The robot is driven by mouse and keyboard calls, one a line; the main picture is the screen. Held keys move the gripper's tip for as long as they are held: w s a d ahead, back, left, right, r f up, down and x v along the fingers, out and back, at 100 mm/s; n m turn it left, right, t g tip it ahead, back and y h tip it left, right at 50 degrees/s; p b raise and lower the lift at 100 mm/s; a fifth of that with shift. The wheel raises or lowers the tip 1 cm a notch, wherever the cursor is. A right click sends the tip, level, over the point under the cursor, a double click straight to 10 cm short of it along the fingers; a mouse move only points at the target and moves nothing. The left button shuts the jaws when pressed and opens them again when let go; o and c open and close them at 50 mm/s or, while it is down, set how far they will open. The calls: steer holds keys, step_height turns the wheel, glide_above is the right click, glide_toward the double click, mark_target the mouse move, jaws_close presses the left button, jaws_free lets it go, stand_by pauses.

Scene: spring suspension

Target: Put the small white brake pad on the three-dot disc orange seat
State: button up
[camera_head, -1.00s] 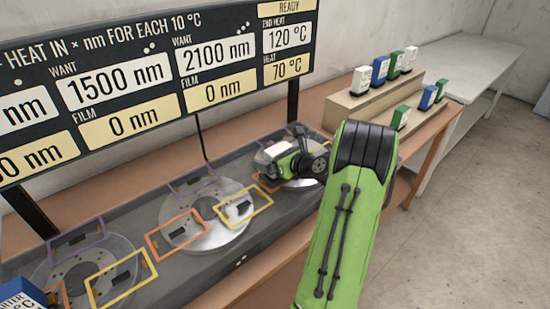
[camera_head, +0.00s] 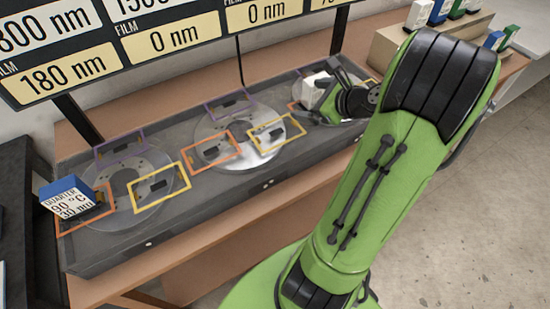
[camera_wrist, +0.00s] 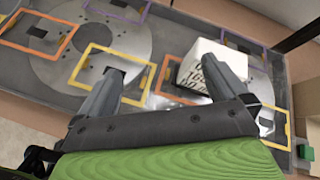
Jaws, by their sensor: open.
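The white brake pad (camera_wrist: 203,62), a small white block with dark print, is at the orange seat (camera_wrist: 155,98) of the right disc (camera_wrist: 262,80). In the head view the white pad (camera_head: 314,87) shows at the far end of my arm. My gripper (camera_wrist: 180,58) is open, with its fingers apart; the right finger overlaps the pad in the wrist view. I cannot tell whether the pad still touches a finger. In the head view my gripper (camera_head: 328,97) covers much of the right disc. The right disc's dot mark is hidden.
The middle disc (camera_head: 240,152) and left disc (camera_head: 120,185) have purple, orange and yellow seats. A blue-and-white block (camera_head: 68,200) stands on the left disc's orange seat. Several coloured blocks stand on the wooden step (camera_head: 395,48). The display board rises behind the tray (camera_head: 180,226).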

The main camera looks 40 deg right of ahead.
steer(key=s+a+r+n+g+y, duration=0.1)
steer(key=a+r+n+g, duration=0.15)
steer(key=a+n, duration=0.7)
steer(key=s+a+r+n+g, duration=0.1)
steer(key=a+n+g, duration=0.2)
steer(key=a+n, duration=0.65)
steer(key=s+a+n, duration=0.3)
steer(key=s+n, duration=0.3)
steer(key=s+a+r+n+h, duration=0.1)
steer(key=s+a+n, duration=0.3)
steer(key=s+n, duration=0.1)
steer(key=shift+s+r+n+h, duration=0.2)
steer(key=shift+s+n+h, duration=0.15)
steer(key=shift+s, duration=0.45)
steer(key=shift+g, duration=0.25)
